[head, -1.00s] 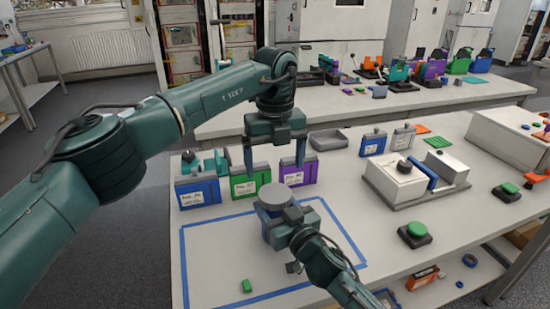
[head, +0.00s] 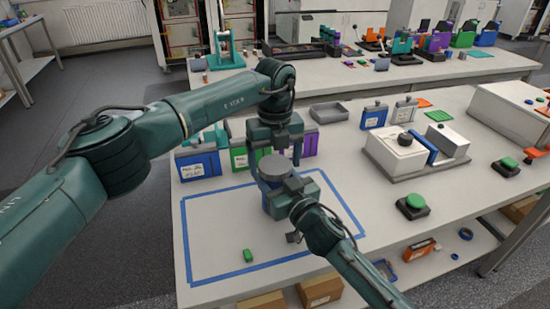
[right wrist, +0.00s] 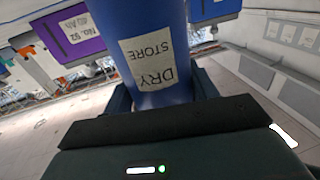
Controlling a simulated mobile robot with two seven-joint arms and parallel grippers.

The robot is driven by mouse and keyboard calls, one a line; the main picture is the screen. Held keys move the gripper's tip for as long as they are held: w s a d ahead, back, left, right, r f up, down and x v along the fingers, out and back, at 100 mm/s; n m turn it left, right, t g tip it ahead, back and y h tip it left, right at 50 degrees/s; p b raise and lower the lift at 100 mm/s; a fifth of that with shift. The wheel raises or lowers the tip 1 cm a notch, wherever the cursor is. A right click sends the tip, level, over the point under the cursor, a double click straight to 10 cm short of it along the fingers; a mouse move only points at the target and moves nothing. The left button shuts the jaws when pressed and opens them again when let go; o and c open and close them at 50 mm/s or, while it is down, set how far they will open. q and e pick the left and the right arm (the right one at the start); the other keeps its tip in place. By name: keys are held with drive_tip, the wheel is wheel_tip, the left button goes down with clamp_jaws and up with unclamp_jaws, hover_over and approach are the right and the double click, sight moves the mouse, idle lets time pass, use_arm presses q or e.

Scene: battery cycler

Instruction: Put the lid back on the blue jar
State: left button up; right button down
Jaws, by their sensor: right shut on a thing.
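The blue jar (head: 270,198) stands upright near the back of the blue-taped area. The right wrist view shows it close up, labelled DRY STORE (right wrist: 152,60). A grey round lid (head: 275,168) covers its top; I cannot tell if it is fully seated. My right gripper (head: 280,198) is shut on the jar's body from the front right. My left gripper (head: 274,160) points down just behind and above the lid. Its fingers are spread about the lid's width, with nothing visible held. Whether they touch the lid is unclear.
Blue (head: 198,165), green (head: 240,156) and purple (head: 309,145) labelled boxes stand close behind the jar. A small green block (head: 248,254) lies in the taped area, which is otherwise clear. A white device (head: 397,155) and a green button (head: 414,201) are to the right.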

use_arm(q)
drive_tip(key=c, duration=0.9)
drive_tip(key=shift+o, duration=0.2)
drive_tip(key=m, duration=0.4)
drive_tip(key=shift+m, duration=0.4)
drive_tip(key=m, duration=1.3)
drive_tip(key=o, duration=1.1)
drive_tip(key=shift+s, duration=0.1)
drive_tip(key=shift+o, duration=0.2)
use_arm(e)
drive_tip(key=shift+f, duration=0.1)
use_arm(q)
wheel_tip(320, 180, up, 12)
